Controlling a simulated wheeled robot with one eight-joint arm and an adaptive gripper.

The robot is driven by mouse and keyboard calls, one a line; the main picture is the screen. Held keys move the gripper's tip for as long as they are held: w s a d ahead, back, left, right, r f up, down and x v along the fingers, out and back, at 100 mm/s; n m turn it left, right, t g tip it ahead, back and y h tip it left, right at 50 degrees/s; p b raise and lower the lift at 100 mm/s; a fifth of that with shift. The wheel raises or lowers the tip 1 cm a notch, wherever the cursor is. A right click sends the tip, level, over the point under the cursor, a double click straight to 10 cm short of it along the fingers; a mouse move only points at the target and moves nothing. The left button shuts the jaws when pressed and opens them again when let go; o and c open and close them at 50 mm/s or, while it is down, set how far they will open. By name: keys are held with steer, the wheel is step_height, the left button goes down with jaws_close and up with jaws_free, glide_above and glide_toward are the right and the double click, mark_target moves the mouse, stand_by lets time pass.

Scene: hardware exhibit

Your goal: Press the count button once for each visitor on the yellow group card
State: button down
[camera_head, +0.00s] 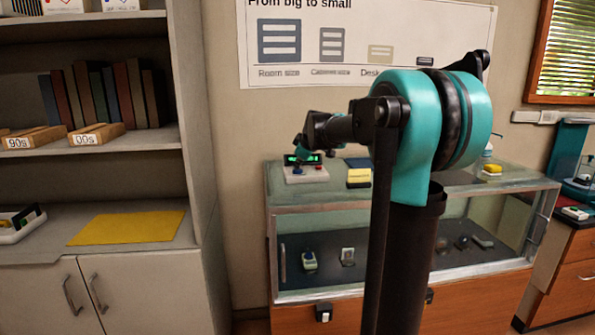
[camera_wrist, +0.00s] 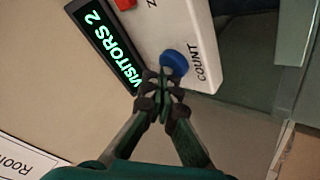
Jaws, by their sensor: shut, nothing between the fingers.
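The counter (camera_head: 305,174) is a pale box on top of the glass display case, and it fills the top of the wrist view (camera_wrist: 205,70). Its blue button (camera_wrist: 173,62) is labelled COUNT. Its dark display (camera_wrist: 108,45) reads "VISITORS 2" in green. A red button (camera_wrist: 124,3) is partly cut off at the top edge. My gripper (camera_wrist: 164,82) is shut and empty, its tips right at the blue button's edge; I cannot tell whether they touch it. A yellow card (camera_head: 359,178) stands right of the counter; its writing is too small to read.
The glass case (camera_head: 330,199) holds small exhibits. A dark flat item (camera_head: 357,162) lies behind the card, and a small yellow object (camera_head: 492,169) is on the case's right. Left, a shelf holds books and a yellow mat (camera_head: 127,228). My arm hides the case's middle.

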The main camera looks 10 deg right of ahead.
mark_target(298, 170)
steer(key=shift+r, duration=0.75)
steer(key=shift+r, duration=0.1)
steer(key=shift+r, duration=2.4)
step_height(298, 170, up, 4)
steer(key=shift+f, duration=0.1)
steer(key=shift+f, duration=4.45)
